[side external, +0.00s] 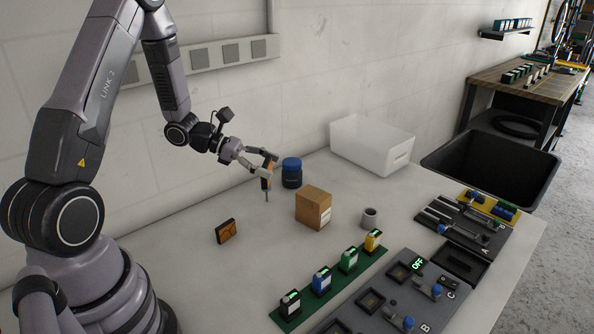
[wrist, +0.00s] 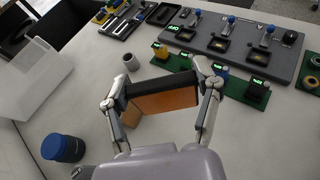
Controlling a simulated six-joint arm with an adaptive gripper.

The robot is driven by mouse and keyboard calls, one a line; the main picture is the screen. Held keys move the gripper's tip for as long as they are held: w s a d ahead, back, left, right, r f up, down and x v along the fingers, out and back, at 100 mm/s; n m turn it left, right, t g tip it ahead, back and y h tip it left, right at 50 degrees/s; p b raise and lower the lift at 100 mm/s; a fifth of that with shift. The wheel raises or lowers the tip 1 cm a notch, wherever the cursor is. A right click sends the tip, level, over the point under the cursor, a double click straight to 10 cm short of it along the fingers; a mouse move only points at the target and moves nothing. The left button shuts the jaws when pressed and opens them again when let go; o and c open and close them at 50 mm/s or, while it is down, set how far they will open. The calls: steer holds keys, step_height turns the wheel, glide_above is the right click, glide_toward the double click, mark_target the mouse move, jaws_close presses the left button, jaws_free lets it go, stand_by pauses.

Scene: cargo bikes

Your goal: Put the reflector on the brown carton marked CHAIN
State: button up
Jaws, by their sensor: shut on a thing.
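My gripper (side external: 266,165) is shut on the reflector (side external: 265,182), an orange plate with a dark frame, held above the table. In the wrist view the reflector (wrist: 163,102) spans between the two fingertips (wrist: 163,88). The brown carton (side external: 311,209) stands on the table to the right of my gripper and apart from it in the side view. It has a white label whose print is too small to read. In the wrist view the carton (wrist: 131,117) is mostly hidden behind the reflector and left finger.
A blue jar (side external: 291,173) stands close to my gripper. A dark-framed orange-brown block (side external: 226,231) is on the table at left. A grey cup (side external: 370,217) stands right of the carton.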

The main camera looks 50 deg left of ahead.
steer(key=w+r+n, duration=0.1)
steer(key=w+r, duration=0.1)
steer(key=w, duration=0.1)
glide_above(315, 194)
steer(key=shift+t+y, duration=0.3)
steer(key=f, duration=0.9)
steer(key=shift+s, duration=0.4)
steer(key=shift+w+f, duration=0.35)
steer(key=shift+f, duration=0.1)
steer(key=shift+w+f, duration=0.1)
steer(key=shift+f, duration=1.5)
steer(key=shift+f, duration=0.1)
steer(key=o, duration=0.9)
